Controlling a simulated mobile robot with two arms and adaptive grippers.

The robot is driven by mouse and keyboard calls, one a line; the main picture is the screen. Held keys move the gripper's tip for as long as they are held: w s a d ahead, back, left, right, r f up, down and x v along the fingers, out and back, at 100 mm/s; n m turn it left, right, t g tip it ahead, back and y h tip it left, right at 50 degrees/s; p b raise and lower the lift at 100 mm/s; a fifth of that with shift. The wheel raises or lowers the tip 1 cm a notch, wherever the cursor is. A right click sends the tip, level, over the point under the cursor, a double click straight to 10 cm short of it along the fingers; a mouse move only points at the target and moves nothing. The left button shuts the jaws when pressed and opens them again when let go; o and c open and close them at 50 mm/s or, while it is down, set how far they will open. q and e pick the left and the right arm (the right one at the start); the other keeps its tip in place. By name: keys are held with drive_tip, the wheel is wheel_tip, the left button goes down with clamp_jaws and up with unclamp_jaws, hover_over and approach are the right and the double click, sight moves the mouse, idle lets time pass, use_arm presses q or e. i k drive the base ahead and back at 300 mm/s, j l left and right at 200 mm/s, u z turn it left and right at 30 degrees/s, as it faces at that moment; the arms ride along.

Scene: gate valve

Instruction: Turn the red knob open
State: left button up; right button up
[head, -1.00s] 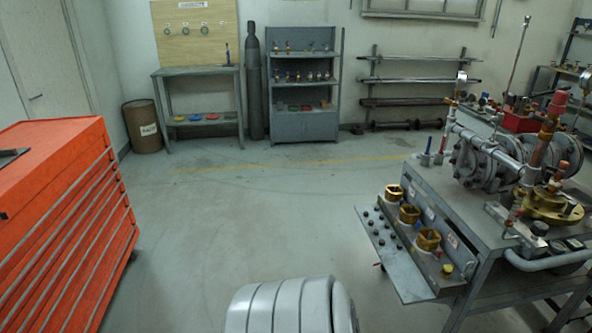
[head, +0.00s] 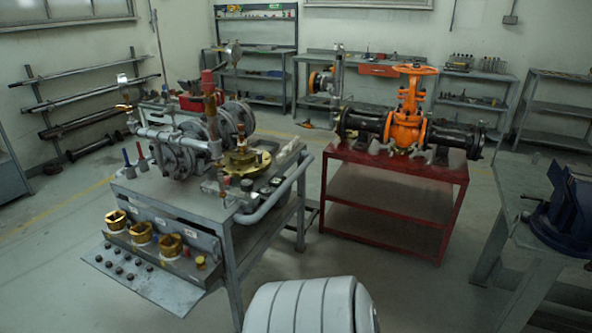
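An orange gate valve (head: 407,128) stands upright in a black pipe (head: 362,123) on a red metal table (head: 391,170), right of the middle. Its orange-red handwheel (head: 415,69) sits level on top of the stem. A smaller red cap (head: 208,78) tops a copper-coloured fitting on the grey cart at the left. I cannot tell from this distance how far the valve is turned. Neither of my grippers shows in the head view. Only a white rounded part of my own body shows at the bottom.
The grey cart (head: 233,225) with pumps and brass fittings stands left of the red table, close to it. A grey workbench (head: 540,245) with a blue vise (head: 572,205) stands at the right. Open floor (head: 400,285) lies in front of the red table. Shelves line the back wall.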

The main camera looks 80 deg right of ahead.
sight(227, 179)
drive_tip(key=z, duration=2.15)
drive_tip(key=i+j+u, duration=0.1)
drive_tip(key=i, duration=0.3)
